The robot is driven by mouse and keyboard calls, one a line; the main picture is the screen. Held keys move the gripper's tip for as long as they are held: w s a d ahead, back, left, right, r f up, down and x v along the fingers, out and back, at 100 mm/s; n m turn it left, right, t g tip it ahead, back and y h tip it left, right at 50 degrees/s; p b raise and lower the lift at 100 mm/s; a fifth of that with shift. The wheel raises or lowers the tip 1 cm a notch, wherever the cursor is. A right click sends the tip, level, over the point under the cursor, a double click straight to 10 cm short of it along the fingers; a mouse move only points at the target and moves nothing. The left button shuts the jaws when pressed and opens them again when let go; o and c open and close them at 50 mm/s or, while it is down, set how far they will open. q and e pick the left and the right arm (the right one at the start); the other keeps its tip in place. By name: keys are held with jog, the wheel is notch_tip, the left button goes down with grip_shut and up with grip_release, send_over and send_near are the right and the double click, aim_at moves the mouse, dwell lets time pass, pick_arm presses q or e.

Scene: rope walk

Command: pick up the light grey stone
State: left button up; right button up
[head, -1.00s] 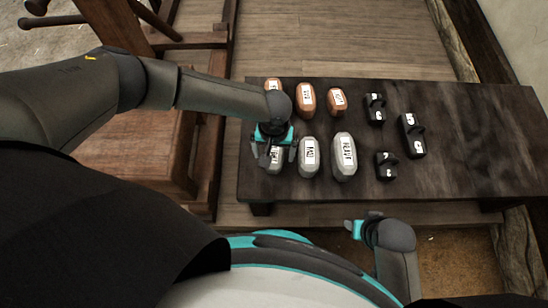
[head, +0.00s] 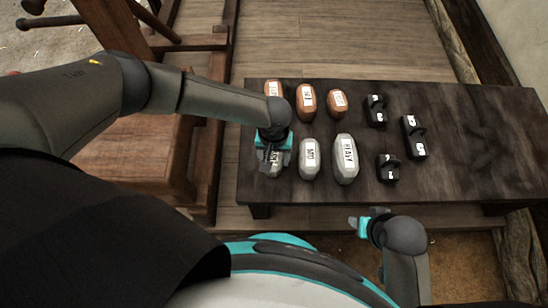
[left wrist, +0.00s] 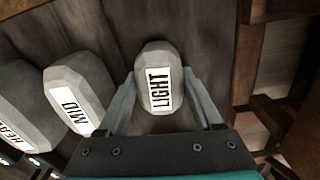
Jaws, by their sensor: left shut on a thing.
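The light grey stone marked LIGHT (left wrist: 153,62) sits between the fingers of my left gripper (left wrist: 163,112) in the left wrist view. The fingers are shut on its two sides. In the head view the left gripper (head: 271,160) covers much of the stone (head: 275,171), at the left end of the front grey row. I cannot tell whether the stone is clear of the bench. My right gripper (head: 362,226) is low in front of the bench, away from the stones; its jaw opening is unclear.
On the dark bench (head: 470,150), grey stones marked MID (head: 309,160) and HEAVY (head: 345,160) stand to the right of my left gripper. Three orange stones (head: 306,103) are behind. Black handled weights (head: 413,137) stand farther right. The bench's right part is clear.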

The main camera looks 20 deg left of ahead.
aim_at(274, 156)
pick_arm(q)
grip_shut()
jog(key=shift+r, duration=0.1)
dwell(0.5)
jog(key=shift+r, duration=0.15)
notch_tip(274, 156, up, 9)
jog(key=p, duration=0.5)
jog(key=shift+r+p, duration=0.1)
jog(key=shift+p, duration=0.2)
notch_tip(274, 156, up, 10)
jog(key=p, duration=0.4)
jog(key=shift+r+p, duration=0.15)
jog(key=shift+p, duration=0.25)
pick_arm(e)
jog(key=s+d+f+g, duration=0.1)
jog(key=s+d+f, duration=0.7)
jog(key=s+f, duration=0.5)
jog(key=shift+s+h, duration=0.15)
jog(key=shift+h, duration=0.25)
